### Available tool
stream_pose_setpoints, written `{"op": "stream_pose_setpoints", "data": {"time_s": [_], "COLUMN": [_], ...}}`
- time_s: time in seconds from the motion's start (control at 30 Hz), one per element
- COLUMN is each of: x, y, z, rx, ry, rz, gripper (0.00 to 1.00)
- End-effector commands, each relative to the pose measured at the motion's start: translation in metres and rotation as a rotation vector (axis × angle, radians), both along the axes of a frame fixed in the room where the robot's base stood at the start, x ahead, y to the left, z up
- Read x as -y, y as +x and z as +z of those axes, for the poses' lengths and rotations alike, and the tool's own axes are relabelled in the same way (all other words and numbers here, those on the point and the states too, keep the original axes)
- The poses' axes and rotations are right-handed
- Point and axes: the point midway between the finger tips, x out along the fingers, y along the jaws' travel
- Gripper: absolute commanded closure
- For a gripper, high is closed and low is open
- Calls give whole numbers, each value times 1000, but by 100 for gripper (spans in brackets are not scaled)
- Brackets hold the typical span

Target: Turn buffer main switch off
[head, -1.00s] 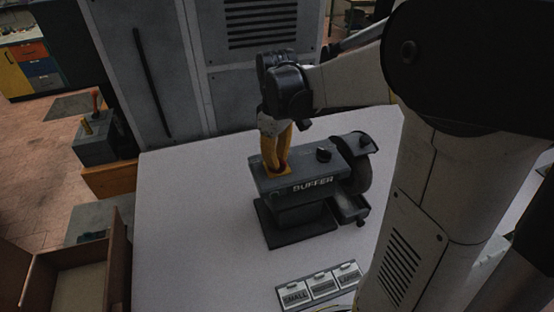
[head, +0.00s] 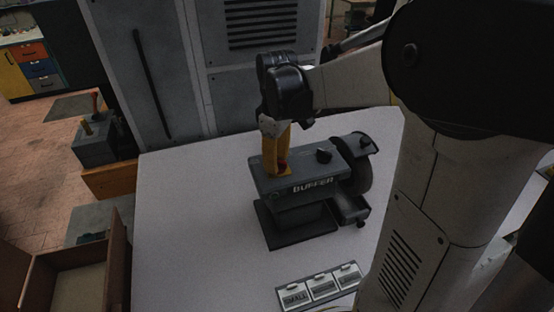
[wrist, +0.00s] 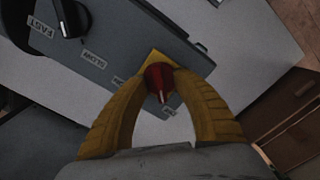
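The buffer (head: 300,180) is a dark grey machine on the white bench, with BUFFER written on its front. Its main switch is a red knob (wrist: 159,78) on a yellow plate (wrist: 152,60) at the left end of the top; it also shows in the head view (head: 282,167). My gripper (wrist: 160,82) points down over the plate, its two yellow fingers on either side of the red knob and seemingly closed against it. The knob's narrow end points toward the bottom of the wrist view. The small labels beside it are too blurred to read.
A black speed dial (head: 324,155) with FAST and SLOW labels is on the same top, and the buffing wheel (head: 357,170) is at its right. A tray (head: 320,287) with size labels lies in front. A wooden box (head: 80,275) is at lower left.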

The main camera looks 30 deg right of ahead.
Motion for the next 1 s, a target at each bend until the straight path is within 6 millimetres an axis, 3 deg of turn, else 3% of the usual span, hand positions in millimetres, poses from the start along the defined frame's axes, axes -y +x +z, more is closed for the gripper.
{"op": "stream_pose_setpoints", "data": {"time_s": [0.3,0.7,1.0], "x": [0,0,0], "y": [0,0,0], "z": [8,90,120], "rx": [0,0,0], "ry": [0,0,0], "rz": [0,0,0], "gripper": [67,67,67]}}
